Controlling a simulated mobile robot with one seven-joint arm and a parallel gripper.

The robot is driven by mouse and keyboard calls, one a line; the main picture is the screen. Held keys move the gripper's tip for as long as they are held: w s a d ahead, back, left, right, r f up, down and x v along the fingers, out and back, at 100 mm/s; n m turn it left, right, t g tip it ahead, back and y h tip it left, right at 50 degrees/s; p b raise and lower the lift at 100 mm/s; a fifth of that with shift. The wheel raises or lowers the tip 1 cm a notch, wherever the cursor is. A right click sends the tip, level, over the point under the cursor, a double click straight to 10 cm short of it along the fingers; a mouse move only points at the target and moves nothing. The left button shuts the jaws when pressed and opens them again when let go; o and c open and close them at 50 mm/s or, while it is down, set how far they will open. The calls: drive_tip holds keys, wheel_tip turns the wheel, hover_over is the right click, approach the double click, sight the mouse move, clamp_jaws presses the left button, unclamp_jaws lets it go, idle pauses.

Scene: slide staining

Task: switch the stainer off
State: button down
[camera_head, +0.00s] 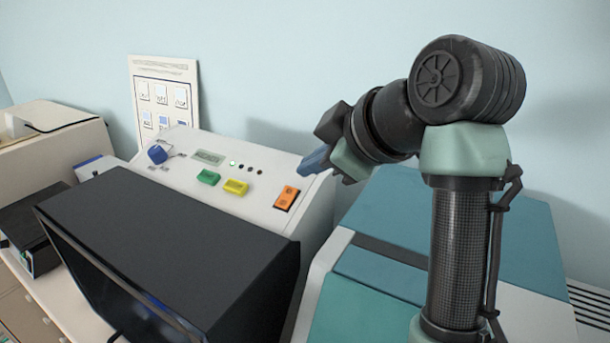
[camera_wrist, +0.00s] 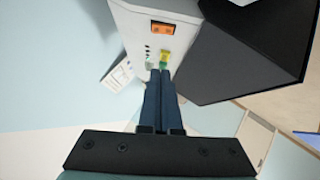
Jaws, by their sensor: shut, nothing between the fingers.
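The stainer is a white machine (camera_head: 240,217) with a sloping control panel. The panel carries an orange rocker switch (camera_head: 287,197) at its right end, a yellow button (camera_head: 236,187), a green button (camera_head: 208,177), a small display, little round lights and a blue knob (camera_head: 157,154). My gripper (camera_head: 308,167) is shut and empty, above and behind the orange switch in the head view, apparently apart from it. In the wrist view its blue fingertips (camera_wrist: 159,74) point toward the panel, with the yellow button (camera_wrist: 166,57) just beyond them and the orange switch (camera_wrist: 162,29) farther up.
A large black box (camera_head: 180,250) stands in front of the panel. A teal and white machine (camera_head: 370,280) is at right, under my arm. A framed chart (camera_head: 163,95) leans at the wall behind. A beige device (camera_head: 45,140) is at left.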

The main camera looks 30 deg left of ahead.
drive_tip(key=shift+w+d+r+b, duration=0.15)
drive_tip(key=shift+w+r+b, duration=0.15)
drive_tip(key=shift+w+b, duration=0.2)
drive_tip(key=shift+s, duration=0.1)
drive_tip(key=p, duration=0.4)
hover_over(286, 191)
drive_tip(key=s+d, duration=0.3)
drive_tip(key=f, duration=0.5)
drive_tip(key=shift+s+d+f, duration=0.2)
drive_tip(key=f, duration=0.1)
drive_tip(key=w+f+p, duration=0.1)
drive_tip(key=f, duration=0.1)
drive_tip(key=shift+w+a+f+p, duration=0.1)
drive_tip(key=shift+w+a+p, duration=0.2)
drive_tip(key=shift+w+p, duration=0.1)
drive_tip(key=shift+w+f, duration=0.25)
drive_tip(key=shift+f, duration=0.35)
drive_tip(key=shift+f, duration=0.1)
